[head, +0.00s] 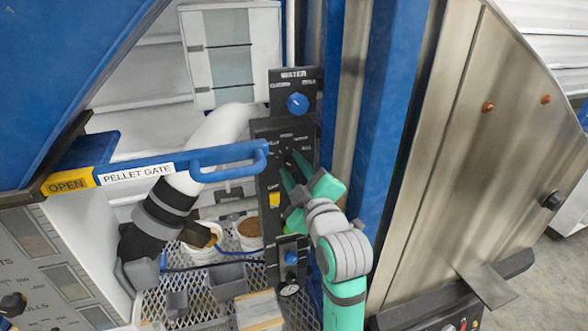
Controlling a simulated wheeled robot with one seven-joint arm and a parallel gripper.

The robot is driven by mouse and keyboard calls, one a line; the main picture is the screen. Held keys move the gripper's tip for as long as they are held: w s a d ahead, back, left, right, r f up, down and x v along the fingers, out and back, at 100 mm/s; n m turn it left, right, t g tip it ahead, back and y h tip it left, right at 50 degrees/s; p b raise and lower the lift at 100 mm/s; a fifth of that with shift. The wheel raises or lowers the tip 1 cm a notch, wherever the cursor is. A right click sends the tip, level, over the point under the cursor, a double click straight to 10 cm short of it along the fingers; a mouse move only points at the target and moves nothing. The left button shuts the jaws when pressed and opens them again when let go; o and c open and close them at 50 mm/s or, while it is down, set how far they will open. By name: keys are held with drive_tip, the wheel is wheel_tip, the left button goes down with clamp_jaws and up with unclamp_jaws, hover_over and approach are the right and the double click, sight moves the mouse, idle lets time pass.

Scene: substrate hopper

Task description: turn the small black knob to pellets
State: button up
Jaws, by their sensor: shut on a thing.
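The small black knob (289,161) is on the upright black panel (263,128), on a dial with small white labels around it, too small to read surely. My green gripper (294,169) reaches up to the panel from the lower right. Its two fingers are at the dial and shut on the knob. The fingers hide most of the knob, so I cannot tell which label its pointer faces.
A blue knob (297,103) marked WATER is above the dial, and another blue knob (291,258) is below. The blue pellet gate handle (228,160) is close on the left. A blue post (387,110) stands close on the right.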

drive_tip(key=n, duration=0.5)
drive_tip(key=shift+n, duration=0.4)
idle(0.3)
drive_tip(key=o, duration=1.1)
drive_tip(key=shift+c, duration=0.2)
drive_tip(key=v, duration=1)
drive_tip(key=shift+s+d, duration=0.15)
drive_tip(key=shift+s, duration=0.25)
